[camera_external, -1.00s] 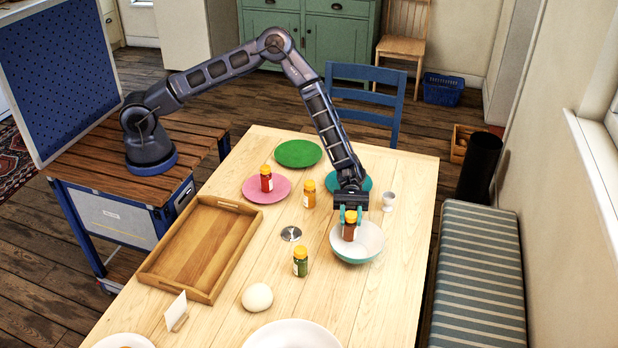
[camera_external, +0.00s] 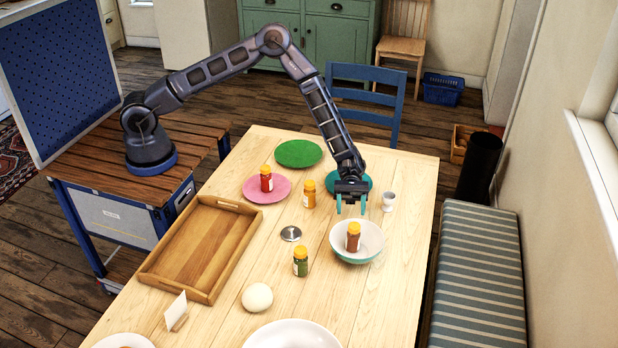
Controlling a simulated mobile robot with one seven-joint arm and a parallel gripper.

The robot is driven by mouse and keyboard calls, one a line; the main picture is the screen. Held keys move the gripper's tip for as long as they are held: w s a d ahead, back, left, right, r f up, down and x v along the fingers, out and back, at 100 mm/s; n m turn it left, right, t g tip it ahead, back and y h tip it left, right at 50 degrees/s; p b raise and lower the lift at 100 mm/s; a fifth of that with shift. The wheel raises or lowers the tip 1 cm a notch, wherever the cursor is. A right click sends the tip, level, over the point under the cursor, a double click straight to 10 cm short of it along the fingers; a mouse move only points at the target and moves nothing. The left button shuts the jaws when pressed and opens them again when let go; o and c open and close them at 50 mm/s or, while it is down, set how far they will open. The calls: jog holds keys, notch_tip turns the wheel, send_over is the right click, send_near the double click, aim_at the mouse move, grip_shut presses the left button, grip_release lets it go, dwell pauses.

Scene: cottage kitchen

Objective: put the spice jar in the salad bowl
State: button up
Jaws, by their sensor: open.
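A spice jar with an orange lid and reddish-brown contents (camera_external: 353,238) stands upright inside the salad bowl. The salad bowl (camera_external: 372,250), white inside and teal outside, sits on the right part of the wooden table. My gripper (camera_external: 351,208) is open and empty above the bowl's far rim, apart from the jar. Other similar jars stand upright outside the bowl: a red one (camera_external: 266,180) on the pink plate, an orange one (camera_external: 309,195) on the table, and a green one (camera_external: 300,263) in front of the bowl to the left.
A wooden tray (camera_external: 158,268) lies at the left. A pink plate (camera_external: 252,194), green plate (camera_external: 298,153), teal plate (camera_external: 364,181), egg cup (camera_external: 389,201), metal lid (camera_external: 291,233), egg-like object (camera_external: 257,297) and white dish (camera_external: 291,338) share the table. Its right front is clear.

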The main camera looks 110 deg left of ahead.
jog(key=v, duration=0.7)
jog(key=s+d+r+m+g+y, duration=0.3)
jog(key=s+r+m+y, duration=0.25)
jog(key=s+r, duration=0.6)
jog(key=s+d+r+m+g+y, duration=0.2)
jog(key=s+d+r+m+y, duration=0.4)
jog(key=s+r, duration=0.55)
jog(key=s+a+r+m+t+y, duration=0.2)
jog(key=s+a+r+m, duration=0.1)
jog(key=s, duration=0.7)
jog(key=s+a+r+m+t+y, duration=0.1)
jog(key=s+a+r+m+y, duration=0.1)
jog(key=s, duration=0.8)
jog(key=s+a+r+m+t+y, duration=0.2)
jog(key=s+a+r+m, duration=0.2)
jog(key=s, duration=0.6)
jog(key=shift+s+r+t, duration=0.25)
jog(key=shift+r+t, duration=0.05)
jog(key=shift+r, duration=0.65)
